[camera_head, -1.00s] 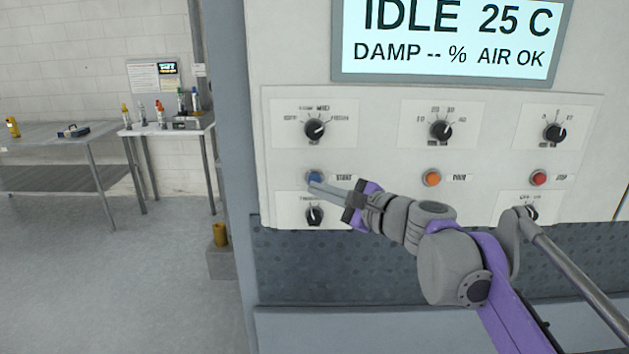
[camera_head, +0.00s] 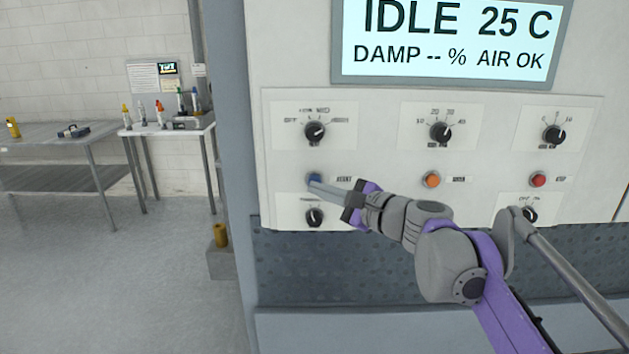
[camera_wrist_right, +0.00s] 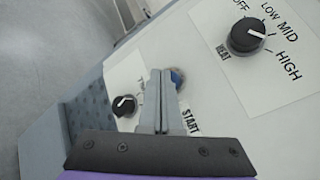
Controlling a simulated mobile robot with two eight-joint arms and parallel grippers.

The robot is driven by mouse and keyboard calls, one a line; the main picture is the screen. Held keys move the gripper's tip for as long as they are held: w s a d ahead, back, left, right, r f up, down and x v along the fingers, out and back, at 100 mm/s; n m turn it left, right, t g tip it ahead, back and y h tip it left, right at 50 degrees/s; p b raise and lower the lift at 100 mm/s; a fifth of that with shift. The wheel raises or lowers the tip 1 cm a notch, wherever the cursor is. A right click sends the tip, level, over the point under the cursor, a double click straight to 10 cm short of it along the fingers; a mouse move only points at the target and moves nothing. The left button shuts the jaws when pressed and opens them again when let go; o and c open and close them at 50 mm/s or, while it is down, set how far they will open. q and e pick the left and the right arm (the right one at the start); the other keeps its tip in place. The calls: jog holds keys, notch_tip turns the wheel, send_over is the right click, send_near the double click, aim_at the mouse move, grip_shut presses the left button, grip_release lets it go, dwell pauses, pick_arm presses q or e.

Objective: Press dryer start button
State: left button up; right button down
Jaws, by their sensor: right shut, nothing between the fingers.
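The dryer's blue start button (camera_head: 315,179) is on the left of the control panel, beside a small label. In the right wrist view the button (camera_wrist_right: 177,79) shows just past my fingertips, next to the word START. My right gripper (camera_head: 312,185) is shut, with its fingers pointing left at the button. The fingertips (camera_wrist_right: 160,72) overlap the button's edge in view; I cannot tell whether they touch it. The display (camera_head: 450,40) reads IDLE, 25 C, DAMP -- %, AIR OK. My left gripper is not in view.
An orange button (camera_head: 432,180) and a red button (camera_head: 538,180) are in the same row. Several black knobs sit above and below, including the heat knob (camera_wrist_right: 246,35). A metal bar (camera_head: 575,265) crosses the lower right. Tables stand at the far left.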

jog(key=shift+w, duration=0.5)
dwell(0.8)
jog(key=shift+s, duration=0.9)
jog(key=s, duration=0.5)
jog(key=shift+p, duration=0.35)
jog(key=shift+f, duration=0.15)
